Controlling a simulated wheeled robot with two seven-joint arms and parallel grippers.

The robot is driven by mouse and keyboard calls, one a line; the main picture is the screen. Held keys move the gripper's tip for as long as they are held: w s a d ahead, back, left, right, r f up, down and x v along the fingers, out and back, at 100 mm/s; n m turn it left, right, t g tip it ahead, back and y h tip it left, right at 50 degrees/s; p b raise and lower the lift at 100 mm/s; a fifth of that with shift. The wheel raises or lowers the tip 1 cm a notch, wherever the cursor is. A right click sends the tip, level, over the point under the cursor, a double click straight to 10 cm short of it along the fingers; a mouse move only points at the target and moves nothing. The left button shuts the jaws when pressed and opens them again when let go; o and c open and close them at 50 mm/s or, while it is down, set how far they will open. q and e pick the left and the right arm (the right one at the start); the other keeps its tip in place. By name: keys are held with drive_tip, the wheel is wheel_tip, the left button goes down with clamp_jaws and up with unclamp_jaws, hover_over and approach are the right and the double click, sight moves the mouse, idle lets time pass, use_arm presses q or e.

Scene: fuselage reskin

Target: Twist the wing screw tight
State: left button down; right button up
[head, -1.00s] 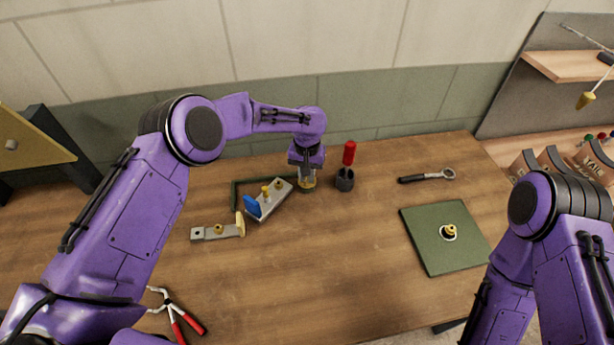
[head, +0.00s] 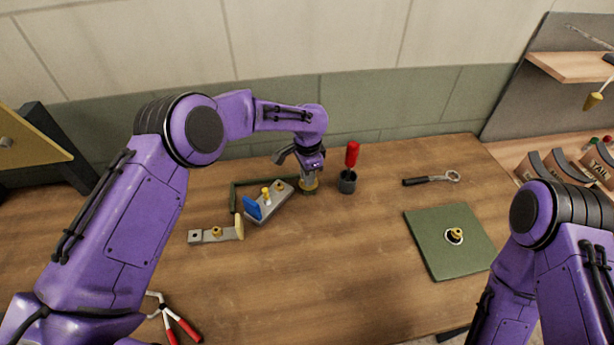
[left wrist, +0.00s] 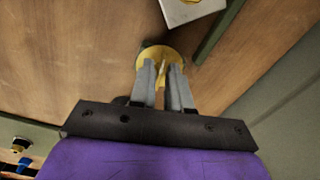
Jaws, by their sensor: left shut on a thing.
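The wing screw (left wrist: 161,66) is yellow, with a round base and a thin upright wing, seen in the left wrist view. My left gripper (left wrist: 165,82) is shut on its wing, with one grey finger on each side. In the head view the left gripper (head: 309,182) points down at the back of the table, and the yellow base shows just under its fingers. The fingers hide part of the screw, and I cannot tell how deep it sits. My right arm stands at the right edge; its gripper is out of view.
A grey block (head: 280,205) with a blue part and yellow knobs lies just left of the gripper. A dark cup (head: 347,184) holding a red-handled tool (head: 352,154) stands close on the right. A green mat (head: 428,250) lies farther right. The front middle of the table is clear.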

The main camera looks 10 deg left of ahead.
use_arm(q)
drive_tip(key=m, duration=0.3)
drive_tip(key=shift+d+f+m+b, duration=0.1)
drive_tip(key=shift+f+m+b, duration=0.05)
drive_tip(key=shift+m+b, duration=0.2)
drive_tip(key=m, duration=0.3)
drive_tip(key=shift+m, duration=0.35)
drive_tip(key=m+b, duration=0.1)
drive_tip(key=m, duration=0.2)
drive_tip(key=shift+d+f+m, duration=0.1)
drive_tip(key=shift+f+m, duration=0.05)
drive_tip(key=shift+m, duration=0.25)
drive_tip(key=m, duration=0.3)
drive_tip(key=c, duration=1.1)
unclamp_jaws()
drive_tip(key=shift+w, duration=0.1)
drive_tip(key=shift+r, duration=0.25)
